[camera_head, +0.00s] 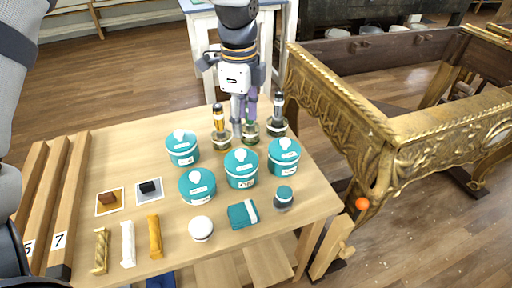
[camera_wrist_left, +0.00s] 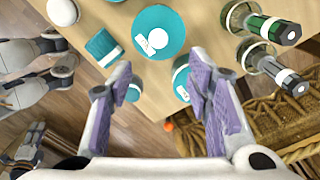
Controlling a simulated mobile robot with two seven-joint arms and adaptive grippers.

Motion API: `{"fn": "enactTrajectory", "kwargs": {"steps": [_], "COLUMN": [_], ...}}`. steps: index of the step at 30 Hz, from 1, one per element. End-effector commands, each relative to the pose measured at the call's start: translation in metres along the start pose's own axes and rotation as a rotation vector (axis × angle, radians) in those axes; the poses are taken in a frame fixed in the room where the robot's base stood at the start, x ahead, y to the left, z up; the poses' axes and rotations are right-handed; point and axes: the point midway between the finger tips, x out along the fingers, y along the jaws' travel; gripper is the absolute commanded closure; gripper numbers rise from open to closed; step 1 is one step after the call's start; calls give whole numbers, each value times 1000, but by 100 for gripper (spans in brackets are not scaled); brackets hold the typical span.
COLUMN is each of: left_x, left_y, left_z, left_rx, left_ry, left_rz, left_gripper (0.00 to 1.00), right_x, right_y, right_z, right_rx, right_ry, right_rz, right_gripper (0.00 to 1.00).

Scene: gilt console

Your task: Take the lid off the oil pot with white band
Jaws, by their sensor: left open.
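Several round teal pots with white knobs stand on the wooden table: back left (camera_head: 182,150), front left (camera_head: 197,188), middle (camera_head: 241,170) and right (camera_head: 284,158). Their labels are too small to read surely, so I cannot tell which is the oil pot with white band. My left gripper (camera_head: 244,128) hangs behind the pots, above the bottles, open and empty. In the left wrist view its purple fingers (camera_wrist_left: 163,72) are spread apart. A teal lid with a white knob (camera_wrist_left: 158,28) shows beyond them, and another teal pot is partly hidden by a finger.
Bottles (camera_head: 219,118) stand close behind the pots. A teal box with a white stripe (camera_head: 242,214), a small teal-lidded jar (camera_head: 284,198) and a white round jar (camera_head: 200,229) are in front. A gilt console (camera_head: 365,125) stands right of the table.

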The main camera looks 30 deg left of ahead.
Motion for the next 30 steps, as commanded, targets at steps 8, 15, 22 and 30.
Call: {"fn": "enactTrajectory", "kwargs": {"steps": [8, 15, 22, 30], "left_x": [53, 96, 102, 102], "left_y": [1, 0, -1, -1], "left_z": [1, 4, 4, 4], "left_rx": [-1, -1, -2, -2], "left_ry": [-2, -2, 0, 0], "left_rz": [7, 7, 2, 2], "left_gripper": [54, 54, 54, 100], "right_x": [8, 12, 12, 12], "right_y": [0, 0, 0, 0], "right_z": [5, 7, 7, 7], "right_rx": [0, 0, -1, -1], "right_ry": [-22, -34, -34, -34], "right_rz": [1, 2, 2, 2], "right_gripper": [60, 60, 60, 60]}}
